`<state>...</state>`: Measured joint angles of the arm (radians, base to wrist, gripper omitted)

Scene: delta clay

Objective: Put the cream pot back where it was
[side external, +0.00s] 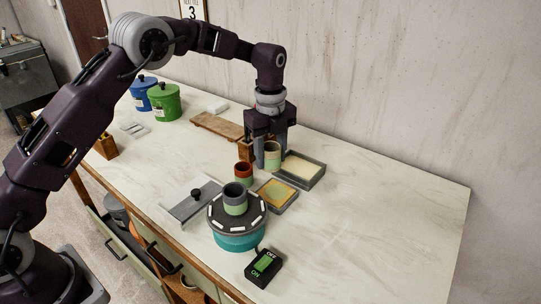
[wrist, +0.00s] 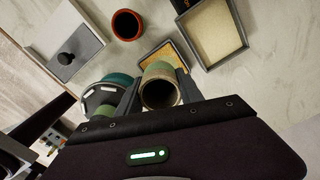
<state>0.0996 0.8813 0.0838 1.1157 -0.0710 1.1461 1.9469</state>
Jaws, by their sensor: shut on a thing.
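The cream pot (side external: 273,152) has a cream upper part and a pale green lower part. My gripper (side external: 270,158) is shut on it, with one finger on each side, and the pot is upright. In the wrist view the pot (wrist: 160,85) shows its open rim between the two fingers of my gripper (wrist: 158,92). It is just behind the red-brown pot (side external: 243,173) and beside the cream-filled tray (side external: 318,179). I cannot tell whether its base touches the table.
A grey and green pot (side external: 235,198) stands on the round turntable (side external: 236,228) in front. A yellow-filled tray (side external: 277,195), a grey slab with a knob (side external: 190,204) and a switch box (side external: 264,268) are near. A wooden board (side external: 215,126) lies behind. The right of the table is clear.

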